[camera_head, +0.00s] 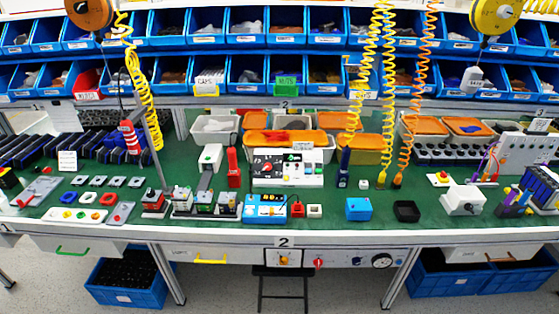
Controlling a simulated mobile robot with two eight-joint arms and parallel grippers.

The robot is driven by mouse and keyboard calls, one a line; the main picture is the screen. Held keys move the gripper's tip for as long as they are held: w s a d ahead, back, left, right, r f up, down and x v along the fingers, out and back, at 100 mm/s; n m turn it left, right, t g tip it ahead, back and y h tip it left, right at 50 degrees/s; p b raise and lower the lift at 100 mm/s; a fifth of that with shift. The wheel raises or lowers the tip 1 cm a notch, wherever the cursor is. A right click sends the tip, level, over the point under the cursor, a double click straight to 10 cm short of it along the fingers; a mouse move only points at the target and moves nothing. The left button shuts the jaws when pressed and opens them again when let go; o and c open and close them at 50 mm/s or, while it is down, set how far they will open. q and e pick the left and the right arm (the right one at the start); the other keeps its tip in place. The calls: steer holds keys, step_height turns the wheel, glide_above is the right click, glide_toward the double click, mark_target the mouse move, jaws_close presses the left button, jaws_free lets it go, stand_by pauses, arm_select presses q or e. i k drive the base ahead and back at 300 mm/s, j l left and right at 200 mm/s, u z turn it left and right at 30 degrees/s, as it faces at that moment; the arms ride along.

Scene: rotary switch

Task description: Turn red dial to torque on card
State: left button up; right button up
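A white control box (287,168) stands upright at the middle of the green bench top. A small red knob (318,263) sits on the front edge of the bench, right of centre. A white card with print (67,160) stands at the left of the bench; its text cannot be read. I cannot tell which red part is the task's dial. Neither of my grippers is in view.
A round gauge (382,261) and a black panel with an orange part (284,258) are on the bench front. A blue box (265,207) stands before the control box. Yellow coiled hoses (391,100) hang over the bench. A stool (283,285) stands below.

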mark_target(267, 167)
steer(key=i+j+u, duration=0.15)
steer(key=i+j, duration=0.25)
steer(key=i+j+u, duration=0.15)
steer(key=i+j, duration=0.2)
steer(key=i, duration=0.15)
steer(key=i+j+u, duration=0.2)
steer(key=i+j, duration=0.15)
steer(key=i+l, duration=0.05)
steer(key=i, duration=0.05)
